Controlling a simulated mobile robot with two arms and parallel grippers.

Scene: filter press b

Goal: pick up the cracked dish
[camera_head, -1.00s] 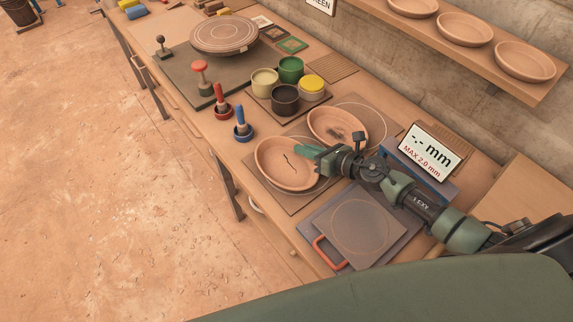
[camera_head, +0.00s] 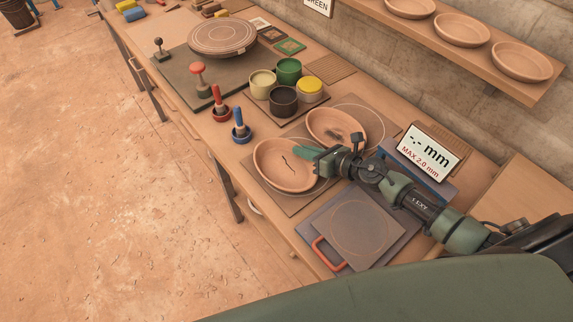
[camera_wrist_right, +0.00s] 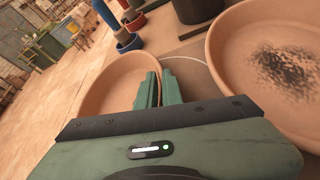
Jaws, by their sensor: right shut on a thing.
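The cracked dish (camera_head: 284,168) is a round terracotta dish with a dark crack line, near the front edge of the bench in the head view. My right gripper (camera_head: 309,153) is shut on its right rim. In the right wrist view the dish (camera_wrist_right: 118,88) lies beyond the fingers (camera_wrist_right: 160,90), which hide part of the rim. The dish looks slightly tilted; I cannot tell whether it touches the mat below. My left gripper is not in view.
A second dish with a dark speckled patch (camera_head: 336,129) stands close behind. A grey plate with a red handle (camera_head: 352,230) lies to the right, near a gauge sign (camera_head: 430,152). Paint pots (camera_head: 284,100) and red and blue stamps (camera_head: 240,130) stand to the left.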

